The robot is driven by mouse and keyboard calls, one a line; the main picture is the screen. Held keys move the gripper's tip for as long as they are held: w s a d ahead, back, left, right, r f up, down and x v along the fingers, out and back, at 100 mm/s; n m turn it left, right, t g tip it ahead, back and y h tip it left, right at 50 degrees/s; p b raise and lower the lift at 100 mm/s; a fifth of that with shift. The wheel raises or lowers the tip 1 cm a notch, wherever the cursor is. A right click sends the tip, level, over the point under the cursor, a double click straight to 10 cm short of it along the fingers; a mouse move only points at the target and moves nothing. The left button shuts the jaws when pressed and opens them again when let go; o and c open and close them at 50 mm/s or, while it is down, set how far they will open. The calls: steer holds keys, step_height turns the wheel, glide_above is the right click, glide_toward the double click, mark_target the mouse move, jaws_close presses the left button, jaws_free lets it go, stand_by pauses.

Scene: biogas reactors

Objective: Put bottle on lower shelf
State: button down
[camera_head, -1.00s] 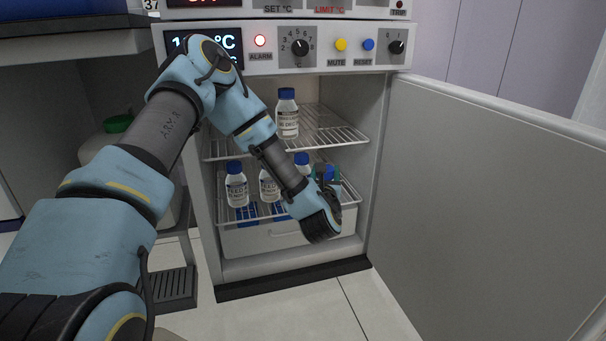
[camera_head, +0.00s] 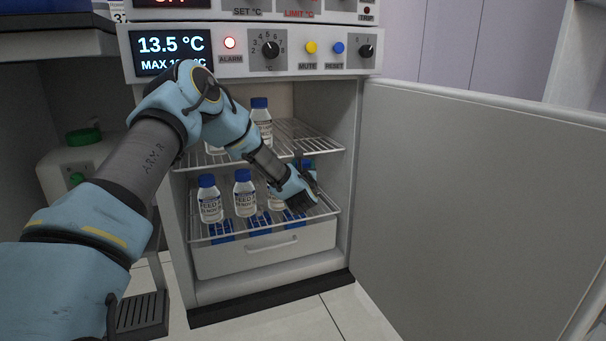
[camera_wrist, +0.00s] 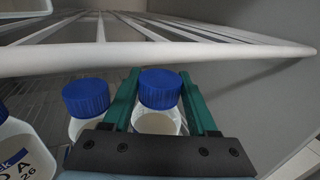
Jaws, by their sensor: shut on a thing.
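My gripper (camera_head: 303,188) is inside the open cabinet, at the right end of the lower wire shelf (camera_head: 219,238). In the wrist view my gripper (camera_wrist: 159,82) has its green fingers shut on a blue-capped bottle (camera_wrist: 160,88), which looks roughly upright. In the head view my arm hides most of it. I cannot tell whether its base touches the shelf. Several white, blue-capped bottles stand in a row to its left, including a left bottle (camera_head: 210,200) and a middle bottle (camera_head: 245,195). The nearest neighbour (camera_wrist: 86,98) is close beside the gripper's left finger.
The upper wire shelf (camera_head: 320,140) is just above my gripper; its front rail (camera_wrist: 150,56) crosses the wrist view. A bottle (camera_head: 261,122) stands on it. A drawer (camera_head: 265,250) with blue items is below. The open door (camera_head: 470,210) and cabinet wall bound the right side.

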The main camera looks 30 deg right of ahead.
steer(key=shift+f, duration=0.8)
steer(key=shift+c, duration=0.9)
jaws_free()
steer(key=shift+f, duration=0.1)
steer(key=shift+s+r, duration=0.1)
steer(key=shift+r, duration=0.15)
steer(key=p+v, duration=0.4)
steer(key=v, duration=0.8)
